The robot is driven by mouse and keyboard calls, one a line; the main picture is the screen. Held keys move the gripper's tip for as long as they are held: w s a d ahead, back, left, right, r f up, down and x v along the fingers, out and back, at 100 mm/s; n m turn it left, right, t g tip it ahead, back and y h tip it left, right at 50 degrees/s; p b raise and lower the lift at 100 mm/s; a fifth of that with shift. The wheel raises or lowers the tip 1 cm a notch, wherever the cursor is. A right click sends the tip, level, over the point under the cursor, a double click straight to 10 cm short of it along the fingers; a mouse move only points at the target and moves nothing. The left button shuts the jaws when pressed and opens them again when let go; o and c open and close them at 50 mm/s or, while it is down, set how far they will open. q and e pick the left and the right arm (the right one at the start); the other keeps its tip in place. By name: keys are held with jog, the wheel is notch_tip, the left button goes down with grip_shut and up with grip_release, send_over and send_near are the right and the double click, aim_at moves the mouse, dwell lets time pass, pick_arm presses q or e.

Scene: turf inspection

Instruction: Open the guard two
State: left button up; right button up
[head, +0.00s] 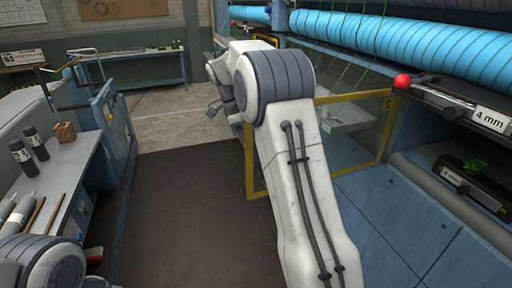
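A clear guard panel in a yellow frame (391,127) stands at the machine on the right.
Blue rollers (420,45) run along the upper right. A red-knobbed lever (402,81) is beside a "4 mm" sign (491,119). A bench (66,173) with dark cylinders is at left. The dark mat (185,220) between is clear.

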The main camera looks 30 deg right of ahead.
jog(key=v, duration=1)
jog(key=shift+r, duration=0.3)
jog(key=shift+a, duration=0.1)
